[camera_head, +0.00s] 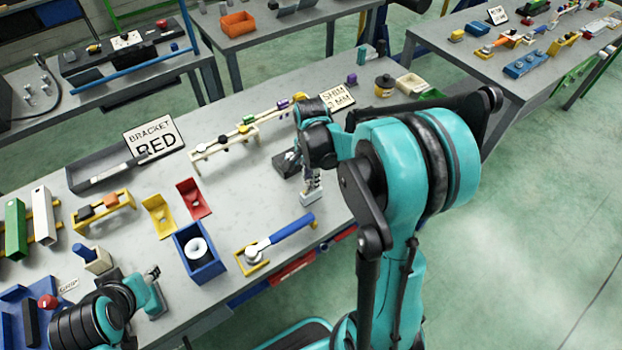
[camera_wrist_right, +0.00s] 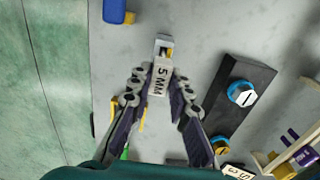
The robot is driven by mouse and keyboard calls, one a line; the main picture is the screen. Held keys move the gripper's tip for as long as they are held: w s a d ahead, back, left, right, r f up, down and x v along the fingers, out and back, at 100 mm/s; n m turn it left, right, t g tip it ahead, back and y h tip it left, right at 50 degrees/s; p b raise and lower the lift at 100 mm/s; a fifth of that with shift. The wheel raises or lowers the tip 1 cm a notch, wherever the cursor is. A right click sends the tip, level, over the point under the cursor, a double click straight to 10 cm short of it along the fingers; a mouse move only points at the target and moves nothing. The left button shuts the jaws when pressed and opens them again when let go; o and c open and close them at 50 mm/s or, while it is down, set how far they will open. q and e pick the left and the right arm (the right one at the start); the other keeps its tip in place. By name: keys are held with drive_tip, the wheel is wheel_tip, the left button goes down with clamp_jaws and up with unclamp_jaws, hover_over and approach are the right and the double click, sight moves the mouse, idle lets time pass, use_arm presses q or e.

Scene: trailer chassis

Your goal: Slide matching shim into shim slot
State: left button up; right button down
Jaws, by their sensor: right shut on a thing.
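My right gripper (camera_head: 312,186) is over the near side of the middle table. In the right wrist view, its fingers (camera_wrist_right: 160,92) are shut on a pale shim (camera_wrist_right: 158,80) marked "5 MM". The shim's far end is light metal with a small dark and yellow patch. A sign (camera_head: 337,97) reads "SHIM" with an MM size that I read as 3, not clearly. I cannot make out the shim slot. My left gripper (camera_head: 152,284) is at lower left, its jaws unclear.
A cream rack (camera_head: 225,145) with several coloured pieces is behind. Bare table lies around the held shim.

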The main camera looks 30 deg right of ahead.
drive_tip(key=shift+f+b, duration=0.65)
drive_tip(key=shift+f, duration=0.2)
drive_tip(key=c, duration=0.8)
unclamp_jaws()
drive_tip(key=shift+r, duration=0.1)
drive_tip(key=shift+r+p, duration=2.65)
drive_tip(key=shift+r, duration=0.8)
